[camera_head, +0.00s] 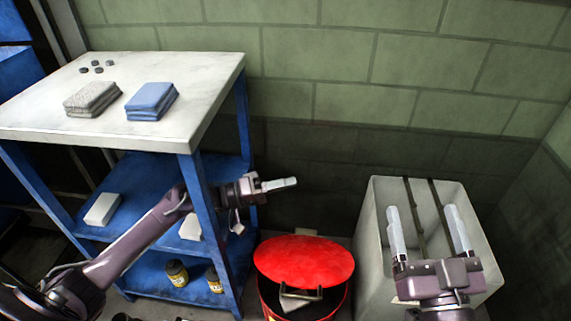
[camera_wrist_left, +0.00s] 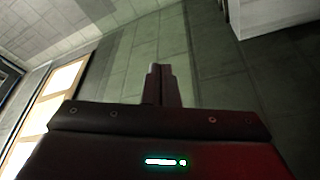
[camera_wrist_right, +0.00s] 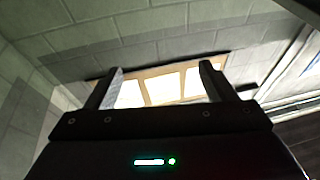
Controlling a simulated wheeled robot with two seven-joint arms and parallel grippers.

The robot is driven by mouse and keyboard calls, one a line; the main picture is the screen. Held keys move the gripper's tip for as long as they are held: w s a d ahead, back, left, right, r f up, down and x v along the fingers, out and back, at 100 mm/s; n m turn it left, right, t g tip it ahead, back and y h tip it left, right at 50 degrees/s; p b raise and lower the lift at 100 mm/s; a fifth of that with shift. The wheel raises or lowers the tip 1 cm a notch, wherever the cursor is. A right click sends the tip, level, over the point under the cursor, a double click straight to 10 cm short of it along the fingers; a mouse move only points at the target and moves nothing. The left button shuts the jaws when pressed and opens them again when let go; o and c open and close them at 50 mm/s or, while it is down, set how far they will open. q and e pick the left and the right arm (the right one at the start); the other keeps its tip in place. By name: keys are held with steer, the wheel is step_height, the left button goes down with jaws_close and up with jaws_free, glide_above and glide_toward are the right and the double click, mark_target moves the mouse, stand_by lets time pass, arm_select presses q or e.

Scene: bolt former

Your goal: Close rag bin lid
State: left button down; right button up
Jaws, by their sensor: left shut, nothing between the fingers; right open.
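The rag bin (camera_head: 266,297) is a round red bin on the floor beside the blue bench. Its red lid (camera_head: 304,258) is tilted up at the back, and a dark opening with a pale grey shape and a handle shows below its front edge. My left gripper (camera_head: 292,182) is shut and empty, above and behind the lid, not touching it. Its closed fingers also show in the left wrist view (camera_wrist_left: 160,70). My right gripper (camera_head: 422,212) is open and empty over the grey box, right of the bin; its spread fingers show in the right wrist view (camera_wrist_right: 162,75).
A tall grey open box (camera_head: 372,245) stands close right of the bin. The blue bench (camera_head: 205,225) stands left, with a pale top (camera_head: 185,75) carrying grey (camera_head: 92,97) and blue (camera_head: 151,100) cloth stacks. A block wall (camera_head: 320,100) closes the back.

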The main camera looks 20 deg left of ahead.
arm_select(q)
steer(key=shift+s+d+f+m+p, duration=0.15)
steer(key=shift+s+f+m+p, duration=0.1)
steer(key=shift+s, duration=0.3)
steer(key=shift+s+d+f+m+p, duration=0.15)
steer(key=shift+s+p, duration=0.05)
steer(key=shift+s, duration=0.3)
arm_select(e)
step_height(320, 180, down, 9)
steer(key=g+h, duration=0.1)
steer(key=g, duration=0.3)
steer(key=shift+a+r+h, duration=0.2)
steer(key=shift+a+h, duration=0.1)
